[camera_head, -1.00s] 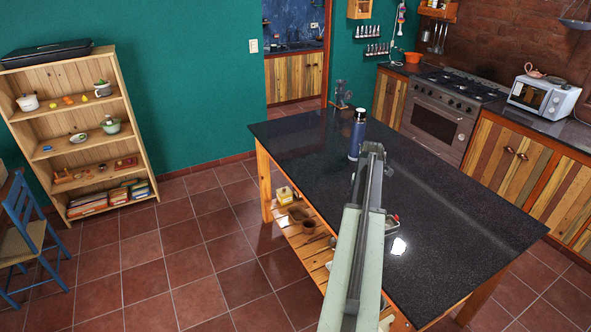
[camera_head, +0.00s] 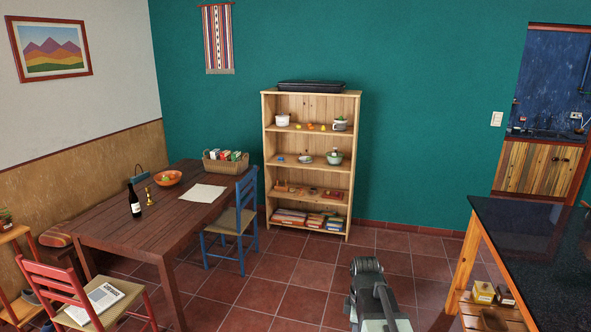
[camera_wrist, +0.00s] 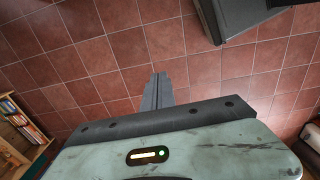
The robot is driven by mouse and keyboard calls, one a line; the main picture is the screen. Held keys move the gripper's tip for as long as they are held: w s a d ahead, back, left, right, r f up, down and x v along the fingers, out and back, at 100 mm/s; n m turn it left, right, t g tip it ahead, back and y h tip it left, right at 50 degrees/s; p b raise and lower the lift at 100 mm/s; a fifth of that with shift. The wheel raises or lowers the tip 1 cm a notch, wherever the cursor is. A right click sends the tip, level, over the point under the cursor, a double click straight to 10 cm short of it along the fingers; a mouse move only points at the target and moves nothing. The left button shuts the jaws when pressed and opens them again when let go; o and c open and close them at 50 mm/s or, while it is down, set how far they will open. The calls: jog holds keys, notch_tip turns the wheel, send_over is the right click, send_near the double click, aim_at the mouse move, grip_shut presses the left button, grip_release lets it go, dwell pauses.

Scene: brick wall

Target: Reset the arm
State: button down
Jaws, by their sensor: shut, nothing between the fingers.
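My gripper (camera_wrist: 158,77) shows in the wrist view, with its dark fingers together and nothing between them. It points out over the red tile floor. In the head view my arm is low at the bottom, right of the middle, drawn in over open floor beside the dark counter; the fingers cannot be made out there.
A wooden shelf (camera_head: 356,150) with dishes and books stands against the green wall. A dining table (camera_head: 105,225) with blue (camera_head: 236,222) and red (camera_head: 75,285) chairs is at the left. The dark-topped island (camera_head: 525,228) is at the right. Tile floor (camera_head: 275,268) between them is clear.

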jog(key=s+a+f+m, duration=0.1)
jog(key=s+a+m, duration=0.3)
jog(key=m, duration=1)
jog(key=shift+s+a+m, duration=0.15)
jog(key=shift+s+m, duration=0.15)
jog(key=shift+s, duration=0.45)
